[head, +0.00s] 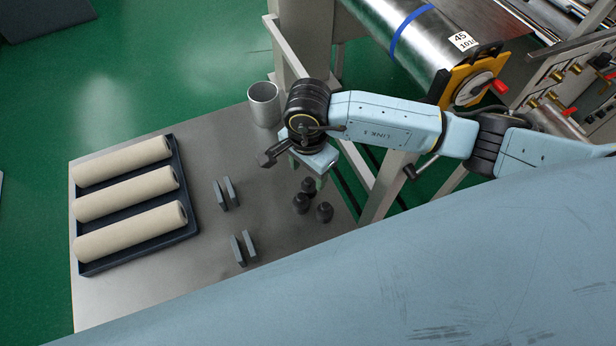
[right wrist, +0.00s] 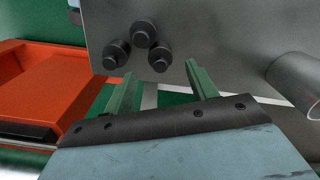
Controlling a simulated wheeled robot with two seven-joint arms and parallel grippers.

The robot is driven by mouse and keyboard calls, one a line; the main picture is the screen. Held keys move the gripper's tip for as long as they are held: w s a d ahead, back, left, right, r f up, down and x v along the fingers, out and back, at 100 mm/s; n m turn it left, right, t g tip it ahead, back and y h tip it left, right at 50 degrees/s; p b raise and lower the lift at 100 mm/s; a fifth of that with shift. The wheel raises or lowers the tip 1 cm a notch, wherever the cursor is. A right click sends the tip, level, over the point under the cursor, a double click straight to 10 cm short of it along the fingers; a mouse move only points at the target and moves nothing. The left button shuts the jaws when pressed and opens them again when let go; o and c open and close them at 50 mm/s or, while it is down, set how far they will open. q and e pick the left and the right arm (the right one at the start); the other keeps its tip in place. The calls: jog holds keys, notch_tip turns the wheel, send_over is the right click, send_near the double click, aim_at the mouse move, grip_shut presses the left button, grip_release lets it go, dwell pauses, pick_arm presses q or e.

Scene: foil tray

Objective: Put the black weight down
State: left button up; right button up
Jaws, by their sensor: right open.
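Three black weights stand close together on the grey metal table: one at the back (head: 308,186), one at the left (head: 301,203) and one at the right (head: 324,211). The right wrist view shows all three as knobbed black cylinders (right wrist: 145,33) (right wrist: 116,54) (right wrist: 160,57). My right gripper (head: 308,171) is by the table's right edge, just behind the weights in the head view. Its green fingers (right wrist: 160,69) are apart with nothing held between them in the right wrist view. I cannot tell which weight the task means. My left gripper is out of view.
A dark tray (head: 190,225) with three cream rolls (head: 125,207) lies on the table's (head: 200,290) left. Two pairs of upright grey plates (head: 227,193) (head: 243,249) stand mid-table. A metal cup (head: 264,105) is at the back. Machine framing (head: 385,185) borders the right edge.

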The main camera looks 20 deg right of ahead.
aim_at(308, 181)
notch_tip(308, 181, up, 8)
jog(key=shift+f, duration=0.2)
dwell(0.5)
